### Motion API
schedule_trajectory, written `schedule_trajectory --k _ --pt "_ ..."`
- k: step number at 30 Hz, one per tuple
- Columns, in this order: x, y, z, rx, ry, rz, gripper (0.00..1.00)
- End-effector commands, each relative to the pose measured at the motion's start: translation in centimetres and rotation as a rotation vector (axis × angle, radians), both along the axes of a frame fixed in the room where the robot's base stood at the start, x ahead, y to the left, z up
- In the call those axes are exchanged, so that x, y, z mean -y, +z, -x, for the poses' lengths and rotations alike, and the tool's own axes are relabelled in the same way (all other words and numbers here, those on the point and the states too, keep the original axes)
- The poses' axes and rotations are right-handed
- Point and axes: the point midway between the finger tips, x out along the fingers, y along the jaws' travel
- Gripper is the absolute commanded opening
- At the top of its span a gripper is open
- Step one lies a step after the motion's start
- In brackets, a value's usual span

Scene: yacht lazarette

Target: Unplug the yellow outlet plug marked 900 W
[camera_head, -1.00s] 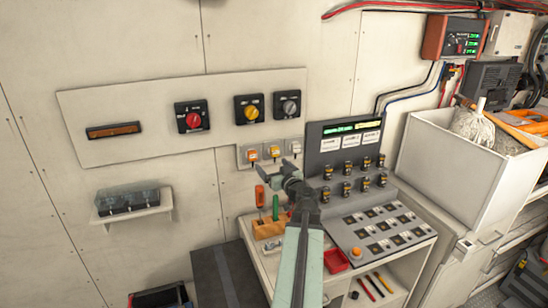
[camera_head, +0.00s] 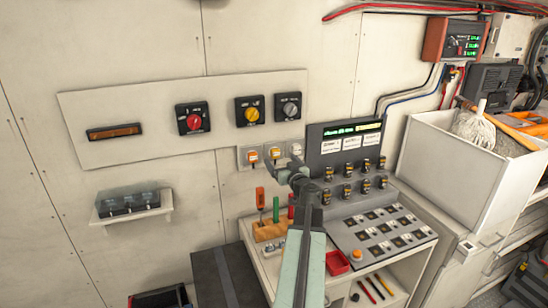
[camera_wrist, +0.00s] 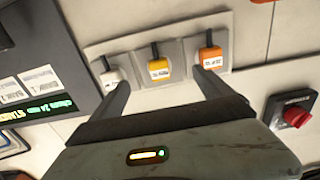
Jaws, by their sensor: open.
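The yellow plug (camera_wrist: 159,70) sits in the middle socket of a three-socket strip on the wall. It also shows in the head view (camera_head: 275,153). An orange plug (camera_head: 252,156) is on one side of it and a white plug (camera_head: 296,150) on the other. In the wrist view the orange plug (camera_wrist: 211,60) is at right and the white plug (camera_wrist: 112,78) at left. The labels are too small to read. My gripper (camera_wrist: 160,77) is open, its fingers spread to either side of the yellow plug in the picture. I cannot tell whether they touch anything.
A dark console (camera_head: 345,145) stands right of the sockets. A wooden rack (camera_head: 270,230) with upright coloured handles is below. Knob switches, including a red one (camera_head: 193,119), are on the wall panel above. A white bin (camera_head: 455,165) stands at right.

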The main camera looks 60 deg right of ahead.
Motion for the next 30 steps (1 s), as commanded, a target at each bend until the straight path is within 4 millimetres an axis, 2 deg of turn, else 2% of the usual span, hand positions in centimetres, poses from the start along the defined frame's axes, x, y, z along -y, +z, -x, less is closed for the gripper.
schedule_trajectory --k 6,11,30 --pt "2.2 0.0 -2.8 0.000 0.001 0.000 0.90" --pt "3.0 0.0 -3.9 0.000 -0.001 0.000 0.90" --pt "3.2 0.0 -4.0 0.000 -0.002 0.000 0.90"
